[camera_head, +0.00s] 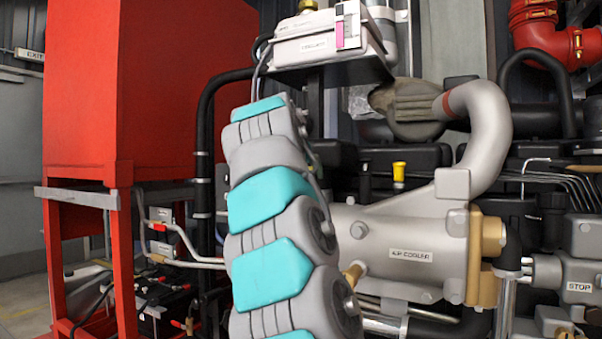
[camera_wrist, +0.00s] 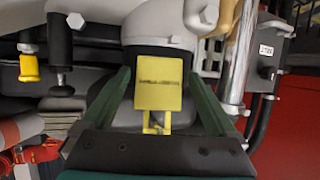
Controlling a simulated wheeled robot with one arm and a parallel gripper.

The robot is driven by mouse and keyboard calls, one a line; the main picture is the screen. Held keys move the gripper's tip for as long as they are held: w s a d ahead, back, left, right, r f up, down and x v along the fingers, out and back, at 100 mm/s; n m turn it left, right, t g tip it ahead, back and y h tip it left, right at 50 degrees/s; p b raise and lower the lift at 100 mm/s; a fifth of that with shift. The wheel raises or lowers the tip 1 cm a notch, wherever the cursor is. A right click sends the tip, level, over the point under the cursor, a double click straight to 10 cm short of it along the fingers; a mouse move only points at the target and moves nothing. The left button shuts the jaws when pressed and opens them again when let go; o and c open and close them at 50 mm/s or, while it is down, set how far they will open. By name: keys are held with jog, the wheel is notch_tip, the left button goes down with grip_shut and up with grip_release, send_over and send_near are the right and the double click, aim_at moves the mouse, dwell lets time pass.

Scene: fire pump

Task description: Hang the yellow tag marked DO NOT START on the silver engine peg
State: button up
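In the wrist view a yellow tag (camera_wrist: 158,90) with a line of dark text, too blurred to read, faces the camera. A thin yellow loop (camera_wrist: 157,123) sticks out from its lower edge toward my gripper's palm. My gripper (camera_wrist: 159,85) has its two dark green fingers spread on either side of the tag, with a visible gap at each side. I cannot tell what the tag rests on or hangs from. In the head view my arm hides part of the scene, and neither my gripper nor the tag shows. I cannot identify the silver engine peg for certain in either view.
In the head view the grey cooler cylinder (camera_head: 415,250) and a curved pipe (camera_head: 487,125) stand right of my arm. A yellow cap (camera_head: 399,172) sits behind. A red cabinet (camera_head: 130,90) stands left. In the wrist view a shiny vertical pipe (camera_wrist: 240,60) is close on the right.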

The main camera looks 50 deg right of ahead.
jog(key=shift+o, duration=0.2)
jog(key=v, duration=0.7)
jog(key=shift+s+a+b, duration=0.2)
jog(key=shift+a+b, duration=0.1)
jog(key=shift+b, duration=0.1)
jog(key=shift+r, duration=0.1)
jog(key=s+a+f+n+g+y, duration=0.1)
jog(key=a+f+n+y, duration=0.15)
jog(key=a+f, duration=0.8)
jog(key=s+a+f+n+g+y, duration=0.15)
jog(key=a+f+y, duration=0.4)
jog(key=f, duration=0.85)
jog(key=a+f+n+y, duration=0.2)
jog(key=a+f+n, duration=0.1)
jog(key=a+f, duration=0.8)
jog(key=s+a+f+n+g+y, duration=0.2)
jog(key=s+a+f+n+g, duration=0.1)
jog(key=s+a+f, duration=0.55)
jog(key=s+f+n+g, duration=0.1)
jog(key=s+f+g, duration=0.2)
jog(key=s+f, duration=0.7)
jog(key=s, duration=0.6)
jog(key=shift+a+n, duration=0.2)
jog(key=shift+n, duration=0.2)
jog(key=shift+w+f, duration=0.1)
jog(key=shift+f, duration=0.05)
